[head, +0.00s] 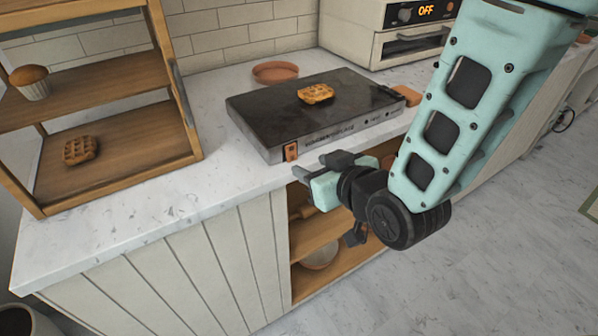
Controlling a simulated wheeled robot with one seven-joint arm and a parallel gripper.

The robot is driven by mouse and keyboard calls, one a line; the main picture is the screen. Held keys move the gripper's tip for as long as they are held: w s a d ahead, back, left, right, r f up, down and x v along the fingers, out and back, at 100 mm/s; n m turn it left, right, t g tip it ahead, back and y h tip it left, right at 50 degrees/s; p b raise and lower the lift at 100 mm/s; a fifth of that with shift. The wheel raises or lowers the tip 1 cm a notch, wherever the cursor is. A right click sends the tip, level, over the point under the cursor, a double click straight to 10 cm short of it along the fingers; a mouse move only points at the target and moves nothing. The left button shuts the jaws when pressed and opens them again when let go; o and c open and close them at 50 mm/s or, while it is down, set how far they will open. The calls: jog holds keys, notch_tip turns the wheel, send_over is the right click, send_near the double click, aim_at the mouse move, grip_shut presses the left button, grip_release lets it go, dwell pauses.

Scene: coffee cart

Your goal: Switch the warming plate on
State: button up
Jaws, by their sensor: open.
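The warming plate (270,112) is a dark flat slab on the marble counter. A waffle (316,94) lies on its top, right of the middle. A small orange switch (291,152) sits at the left end of its front face. Lettering and small dark marks run along that face, too small to read. My gripper (318,170) is open and seems empty, in front of the counter edge, just below and right of the switch. It appears apart from the switch, though the exact gap is hard to tell. No lit lamp shows on the plate.
A wooden shelf (120,75) with a muffin (31,80) and another waffle (81,149) stands at left. A terracotta dish (275,71) is behind the plate. An oven (385,30) reading OFF stands at back right. Open cabinet shelves (318,238) lie below my gripper.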

aim_at(292, 157)
jog(key=shift+x, duration=3.2)
